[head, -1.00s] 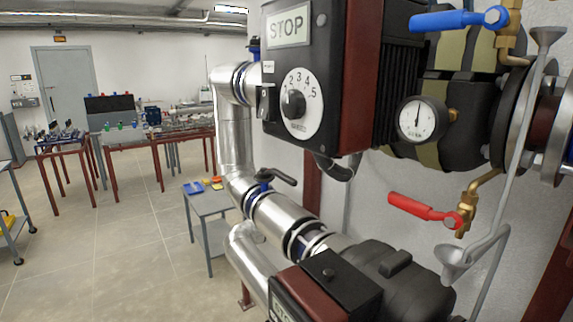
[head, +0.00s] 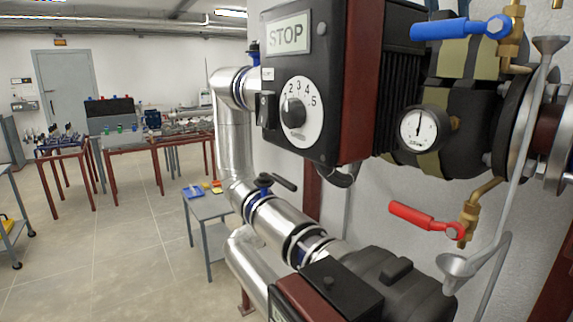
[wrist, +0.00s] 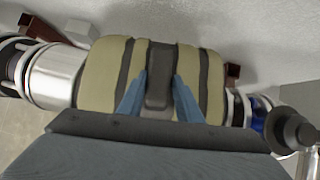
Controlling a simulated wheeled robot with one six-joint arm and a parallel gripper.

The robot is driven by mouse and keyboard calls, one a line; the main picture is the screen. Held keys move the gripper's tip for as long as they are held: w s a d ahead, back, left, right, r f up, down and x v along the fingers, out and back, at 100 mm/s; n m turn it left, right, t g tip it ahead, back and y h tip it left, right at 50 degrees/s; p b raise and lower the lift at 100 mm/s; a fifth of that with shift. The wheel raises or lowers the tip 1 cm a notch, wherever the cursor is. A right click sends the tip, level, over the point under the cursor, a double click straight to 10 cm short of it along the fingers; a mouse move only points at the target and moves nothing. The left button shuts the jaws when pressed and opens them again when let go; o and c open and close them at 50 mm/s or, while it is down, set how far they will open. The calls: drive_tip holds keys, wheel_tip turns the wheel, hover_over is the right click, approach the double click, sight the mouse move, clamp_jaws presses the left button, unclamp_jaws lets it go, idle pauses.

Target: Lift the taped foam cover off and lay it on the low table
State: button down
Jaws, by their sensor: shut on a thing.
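The low grey table (head: 207,207) stands on the floor, left of the pipes. My gripper is not in the head view.
The low table holds a blue tray (head: 193,191) and small coloured items; its front part looks bare. A black control box (head: 330,75), a pressure gauge (head: 421,128), a red lever (head: 420,219) and a blue lever (head: 455,28) crowd the right.

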drive_tip(key=shift+w+f, duration=0.3)
drive_tip(key=shift+f, duration=0.15)
drive_tip(key=shift+s+d+r+p, duration=0.1)
drive_tip(key=shift+r+p, duration=0.15)
drive_tip(key=shift+r, duration=0.25)
drive_tip(key=shift+s+d+r+p, duration=0.1)
drive_tip(key=shift+r+p, duration=0.1)
drive_tip(key=shift+r, duration=0.3)
drive_tip(key=shift+a+r, duration=0.1)
drive_tip(key=shift+r, duration=2.05)
drive_tip(key=shift+f, duration=2.3)
drive_tip(key=shift+r, duration=0.1)
